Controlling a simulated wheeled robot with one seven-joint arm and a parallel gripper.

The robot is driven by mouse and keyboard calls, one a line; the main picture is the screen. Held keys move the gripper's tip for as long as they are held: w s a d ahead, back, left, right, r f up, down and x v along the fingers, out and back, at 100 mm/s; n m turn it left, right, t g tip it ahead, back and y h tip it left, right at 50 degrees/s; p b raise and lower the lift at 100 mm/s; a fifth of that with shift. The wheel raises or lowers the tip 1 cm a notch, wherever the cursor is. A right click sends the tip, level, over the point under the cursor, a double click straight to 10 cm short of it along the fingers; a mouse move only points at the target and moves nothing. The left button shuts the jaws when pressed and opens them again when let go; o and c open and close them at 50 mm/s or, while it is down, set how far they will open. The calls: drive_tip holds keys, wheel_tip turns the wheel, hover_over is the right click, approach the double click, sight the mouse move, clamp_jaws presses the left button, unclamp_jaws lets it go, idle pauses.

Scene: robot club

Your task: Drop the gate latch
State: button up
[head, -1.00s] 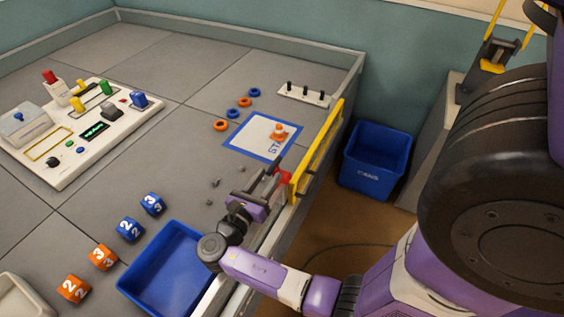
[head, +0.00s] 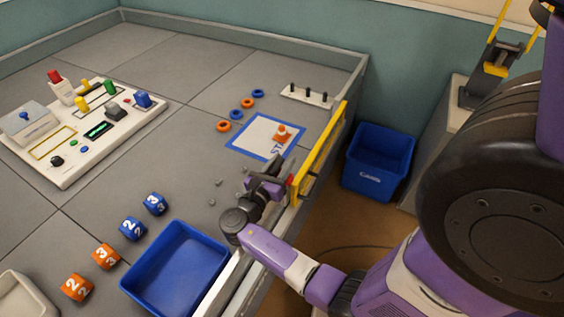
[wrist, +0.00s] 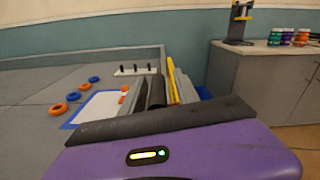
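The yellow gate (head: 320,150) stands along the right edge of the grey field; its yellow top edge also shows in the wrist view (wrist: 172,84). A small red latch piece (head: 291,180) shows at the gate's near end, partly hidden by my gripper. My gripper (head: 274,176) is just left of the red piece; I cannot tell whether they touch. In the wrist view the dark fingers (wrist: 147,92) lie close together, with nothing visible between them. The red piece cannot be made out in that view.
A blue tray (head: 178,268) and number cubes (head: 131,228) lie to the left. A blue bin (head: 376,165) stands outside the field wall. Small grey bits lie near my gripper.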

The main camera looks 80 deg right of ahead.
clamp_jaws()
idle(1.3)
